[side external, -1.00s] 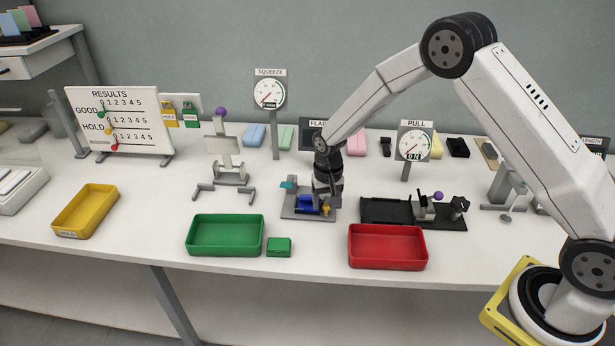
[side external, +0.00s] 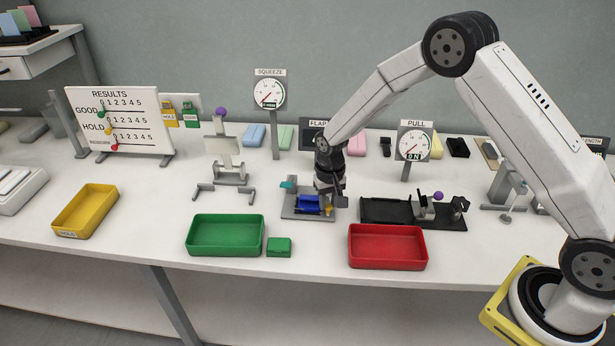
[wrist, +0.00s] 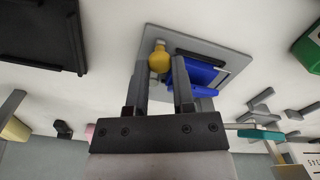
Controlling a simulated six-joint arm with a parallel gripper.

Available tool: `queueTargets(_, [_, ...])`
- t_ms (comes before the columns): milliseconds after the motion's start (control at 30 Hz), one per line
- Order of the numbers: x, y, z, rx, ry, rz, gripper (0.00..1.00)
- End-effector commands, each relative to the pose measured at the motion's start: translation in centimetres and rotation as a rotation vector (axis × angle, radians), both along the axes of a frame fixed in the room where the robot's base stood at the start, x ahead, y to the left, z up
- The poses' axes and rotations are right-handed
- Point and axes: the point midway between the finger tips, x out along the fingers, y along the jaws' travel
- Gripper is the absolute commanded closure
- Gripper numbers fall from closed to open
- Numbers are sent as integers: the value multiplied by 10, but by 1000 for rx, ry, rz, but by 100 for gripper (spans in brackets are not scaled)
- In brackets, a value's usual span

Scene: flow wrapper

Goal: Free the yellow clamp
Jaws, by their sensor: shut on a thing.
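The yellow clamp (wrist: 159,58) is a small rounded knob at the edge of a grey plate (wrist: 205,45). In the side view the clamp (side external: 329,210) shows only as a small yellow patch beneath my gripper (side external: 330,203). In the wrist view my gripper (wrist: 160,62) has one finger on each side of the clamp and is shut on it. A blue block (wrist: 197,75) lies on the plate right beside the fingers. It also shows in the side view (side external: 309,203). The fingers hide part of the clamp and plate.
A black pull fixture (side external: 385,211) stands close on the right. A green tray (side external: 225,251), a small green box (side external: 279,246) and a red tray (side external: 387,262) line the front edge. A teal-tipped part (side external: 288,185) sits at the plate's back left.

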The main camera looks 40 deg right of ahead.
Motion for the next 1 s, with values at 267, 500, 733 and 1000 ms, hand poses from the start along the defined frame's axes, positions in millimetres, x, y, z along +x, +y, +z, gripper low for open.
queueTargets(267, [-6, -8, 0, 1, 2, 190, 100])
queueTargets(500, [-10, -19, 0, 1, 2, 406, 100])
queueTargets(733, [-12, -29, 0, 1, 2, 603, 100])
queueTargets(1000, [-12, -36, 0, 1, 3, 760, 100])
